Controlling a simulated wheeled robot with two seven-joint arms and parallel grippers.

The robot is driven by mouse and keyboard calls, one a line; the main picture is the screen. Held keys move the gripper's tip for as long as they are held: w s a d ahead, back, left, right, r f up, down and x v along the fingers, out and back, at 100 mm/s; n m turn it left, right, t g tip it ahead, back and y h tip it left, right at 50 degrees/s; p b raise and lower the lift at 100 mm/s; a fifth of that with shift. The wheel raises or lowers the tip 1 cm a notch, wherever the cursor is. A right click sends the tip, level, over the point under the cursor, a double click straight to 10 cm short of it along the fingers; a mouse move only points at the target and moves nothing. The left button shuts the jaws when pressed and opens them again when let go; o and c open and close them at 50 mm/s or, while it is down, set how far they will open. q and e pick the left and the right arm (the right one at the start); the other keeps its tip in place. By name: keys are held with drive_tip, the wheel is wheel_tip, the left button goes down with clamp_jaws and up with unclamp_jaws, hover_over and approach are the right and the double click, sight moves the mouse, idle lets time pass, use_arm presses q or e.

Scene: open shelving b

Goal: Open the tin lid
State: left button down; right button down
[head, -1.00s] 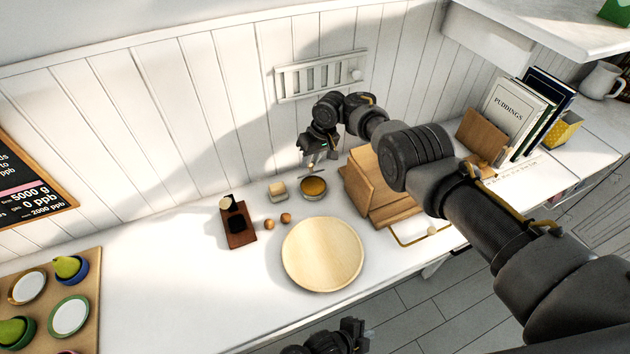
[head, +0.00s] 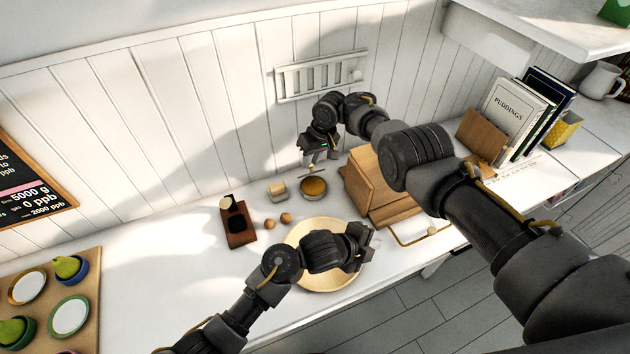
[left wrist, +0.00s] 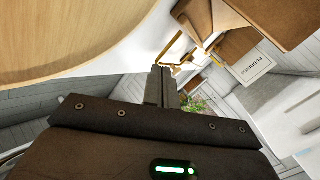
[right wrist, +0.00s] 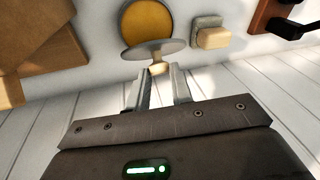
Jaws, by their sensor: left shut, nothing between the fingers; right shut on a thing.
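The tin (head: 314,188) stands open on the counter near the wall; its round golden inside shows in the right wrist view (right wrist: 147,18). My right gripper (head: 317,160) is above and behind the tin. It is shut on the small wooden knob (right wrist: 158,68) of the grey tin lid (right wrist: 150,51). The lid is off the tin, seen nearly edge-on in the right wrist view. My left gripper (head: 366,243) is shut and empty, above the right part of the round wooden board; its closed fingers show in the left wrist view (left wrist: 163,72).
The round wooden board (head: 325,283) lies in front of the tin, partly hidden by my left arm. A wooden box (head: 372,190) stands right.

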use_arm(q)
drive_tip(key=shift+w+a+m+y, duration=0.1)
drive_tip(key=shift+w+m+y, duration=0.5)
drive_tip(key=shift+w+y, duration=0.35)
drive_tip(key=w+a+m+y, duration=0.1)
drive_tip(key=w+a+t+y, duration=0.1)
drive_tip(key=w+y, duration=0.1)
drive_tip(key=w+a+r+m+t+y, duration=0.1)
drive_tip(key=w+a+y, duration=0.1)
drive_tip(key=shift+r+m+y, duration=0.1)
drive_tip(key=shift+m+y, duration=0.15)
drive_tip(key=shift+m, duration=0.05)
drive_tip(key=shift+w+a+r+m+t+y, duration=0.35)
drive_tip(key=shift+w+a+t+y, duration=0.3)
drive_tip(key=shift+a+y, duration=0.25)
drive_tip(key=shift+w+a+r+m+t+y, duration=0.25)
drive_tip(key=shift+w+a+r+t+y, duration=0.15)
drive_tip(key=shift+w+a+t+y, duration=0.5)
drive_tip(key=shift+w+a+r+m+t+y, duration=0.3)
drive_tip(key=shift+w+a+r+t+y, duration=0.25)
drive_tip(key=shift+y, duration=0.55)
drive_tip(key=shift+s+a+f, duration=0.1)
drive_tip(key=shift+f, duration=0.1)
drive_tip(key=x, duration=1)
drive_tip(key=shift+a+f, duration=0.1)
drive_tip(key=shift+w+a+r, duration=0.25)
drive_tip(key=shift+w+r, duration=0.7)
drive_tip(key=shift+w+a+r, duration=0.15)
drive_tip(key=shift+w+r, duration=0.3)
